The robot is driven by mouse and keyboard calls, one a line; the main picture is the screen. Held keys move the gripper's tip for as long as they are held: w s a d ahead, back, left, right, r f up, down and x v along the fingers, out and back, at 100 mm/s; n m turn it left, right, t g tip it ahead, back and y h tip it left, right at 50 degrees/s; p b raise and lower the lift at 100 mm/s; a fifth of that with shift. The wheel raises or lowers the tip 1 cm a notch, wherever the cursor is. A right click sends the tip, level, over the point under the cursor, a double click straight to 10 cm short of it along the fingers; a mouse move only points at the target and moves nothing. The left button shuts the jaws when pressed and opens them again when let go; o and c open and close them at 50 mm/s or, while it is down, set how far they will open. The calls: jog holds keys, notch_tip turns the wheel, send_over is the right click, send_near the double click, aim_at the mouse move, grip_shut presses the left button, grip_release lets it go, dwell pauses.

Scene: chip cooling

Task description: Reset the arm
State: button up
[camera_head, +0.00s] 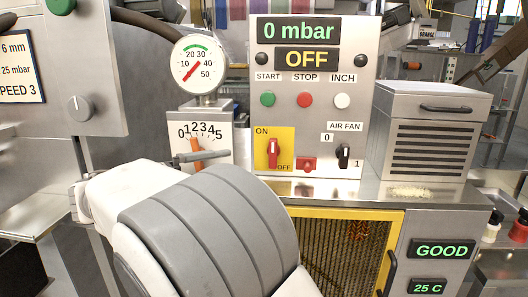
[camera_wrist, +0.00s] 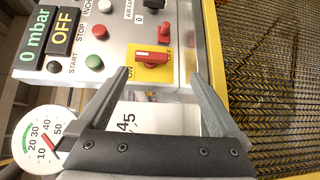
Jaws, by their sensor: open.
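My arm fills the lower middle of the head view, with white and grey shells in front of the machine. My gripper is hidden in the head view. In the wrist view my gripper (camera_wrist: 160,76) is open, its two dark fingers spread with nothing held between them. Beyond the fingertips is the control panel (camera_head: 366,100), seen turned sideways in the wrist view. The red rotary switch (camera_head: 273,152) on its yellow ON/OFF plate lies just past the fingers; it also shows in the wrist view (camera_wrist: 152,57). I cannot tell whether a finger touches the panel.
The panel displays (camera_head: 298,31) read 0 mbar and OFF. A round pressure gauge (camera_head: 200,63) and a numbered dial (camera_head: 197,140) stand left of it. A vented steel box (camera_head: 430,105) stands at right. A yellow-framed mesh guard (camera_head: 335,235) is below, with GOOD and 25 C displays beside it.

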jog(key=s+d+m+g+y+p, duration=0.1)
jog(key=s+d+m+g+y, duration=0.2)
jog(key=d, duration=0.8)
jog(key=s+d+g+y+p, duration=0.2)
jog(key=s+d+g, duration=0.2)
jog(key=d, duration=0.8)
jog(key=s+d+f+m+y+p, duration=0.1)
jog(key=s+y, duration=0.3)
jog(key=s, duration=0.4)
jog(key=s+d+f+m+t+y+p, duration=0.1)
jog(key=s+d+m+y+p, duration=0.1)
jog(key=s, duration=0.6)
jog(key=d+m+y, duration=0.1)
jog(key=m+y, duration=0.1)
jog(key=shift+d+f+m+t+p, duration=0.25)
jog(key=shift+f+m+t+p, duration=0.05)
jog(key=shift+f+p, duration=0.05)
